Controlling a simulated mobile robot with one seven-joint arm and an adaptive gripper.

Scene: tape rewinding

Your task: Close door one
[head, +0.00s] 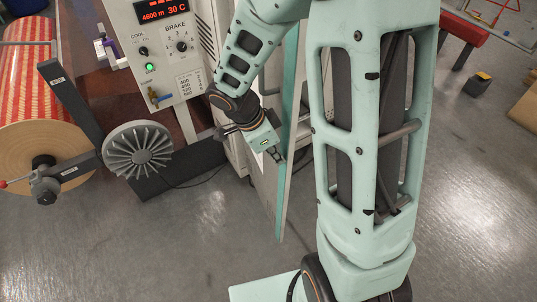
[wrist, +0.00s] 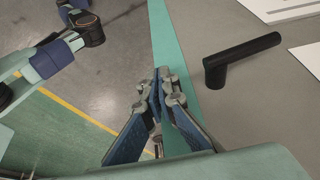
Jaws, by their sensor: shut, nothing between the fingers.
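An open cabinet door (head: 281,205) stands nearly edge-on in the head view, with a teal edge and a grey face. In the wrist view its teal edge (wrist: 171,45) runs down behind the fingers, and a black lever handle (wrist: 240,60) sticks out from the grey surface to the right. My gripper (head: 277,155) is at the door near that edge. In the wrist view my gripper (wrist: 168,80) has its fingers together, with nothing held. I cannot tell whether the fingertips touch the door. No number on the door is readable.
The control cabinet (head: 165,45) with a red display is behind and left. A striped tape roll (head: 28,100) and a grey finned wheel (head: 138,149) are farther left. A red bench (head: 463,28) and a small yellow-black object (head: 477,84) are at right. Open floor (head: 205,235) lies in front.

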